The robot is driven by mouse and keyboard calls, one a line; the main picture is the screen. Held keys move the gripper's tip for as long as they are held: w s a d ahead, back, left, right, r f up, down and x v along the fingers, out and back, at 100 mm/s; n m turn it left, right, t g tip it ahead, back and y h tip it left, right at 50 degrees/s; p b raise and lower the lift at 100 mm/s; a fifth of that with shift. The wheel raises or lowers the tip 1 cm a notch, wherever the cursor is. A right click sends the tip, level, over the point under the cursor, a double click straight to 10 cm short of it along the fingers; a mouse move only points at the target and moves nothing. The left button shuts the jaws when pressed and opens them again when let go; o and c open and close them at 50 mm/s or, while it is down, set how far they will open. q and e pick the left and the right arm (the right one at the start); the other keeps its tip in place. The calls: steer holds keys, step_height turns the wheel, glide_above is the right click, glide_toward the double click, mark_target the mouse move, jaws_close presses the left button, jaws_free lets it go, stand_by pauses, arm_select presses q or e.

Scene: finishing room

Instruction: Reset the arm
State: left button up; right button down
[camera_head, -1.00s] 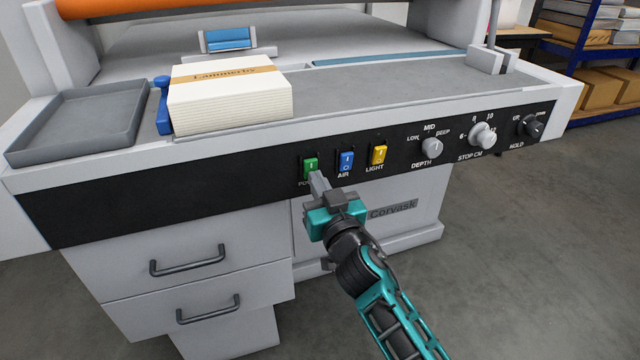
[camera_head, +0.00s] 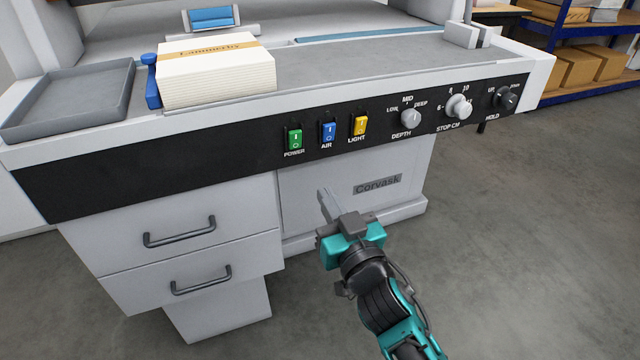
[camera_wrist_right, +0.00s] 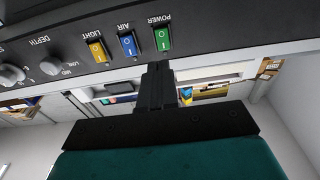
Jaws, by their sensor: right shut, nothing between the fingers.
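My right gripper (camera_head: 330,205) is shut and empty, in front of the light lower cabinet and below the black control panel (camera_head: 120,178). It is apart from the switches in the head view. Its closed fingers also show in the right wrist view (camera_wrist_right: 156,88). The panel carries the green POWER switch (camera_head: 294,138), the blue AIR switch (camera_head: 328,133) and the yellow LIGHT switch (camera_head: 360,125). The POWER switch also shows in the right wrist view (camera_wrist_right: 162,40). My left gripper is not in view.
Knobs for DEPTH (camera_head: 411,119), STOP CM (camera_head: 458,106) and HOLD (camera_head: 508,97) stick out of the panel. A paper stack (camera_head: 216,80) and a grey tray (camera_head: 70,100) lie on the worktop. Drawer handles (camera_head: 180,232) protrude at left. The floor at right is clear.

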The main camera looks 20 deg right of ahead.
steer(key=shift+s, duration=0.5)
steer(key=s+a+f+n+g+y, duration=0.25)
steer(key=s+f+g, duration=0.65)
steer(key=s+f, duration=0.65)
arm_select(q)
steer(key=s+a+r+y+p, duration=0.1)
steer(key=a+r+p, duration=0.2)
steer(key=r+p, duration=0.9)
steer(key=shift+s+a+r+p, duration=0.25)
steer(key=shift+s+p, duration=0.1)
steer(key=shift+p, duration=2.3)
arm_select(e)
step_height(320, 180, up, 11)
steer(key=d+h, duration=0.1)
steer(key=d, duration=0.2)
steer(key=shift+w, duration=0.25)
steer(key=shift+r+h, duration=0.1)
steer(key=shift+h, duration=0.15)
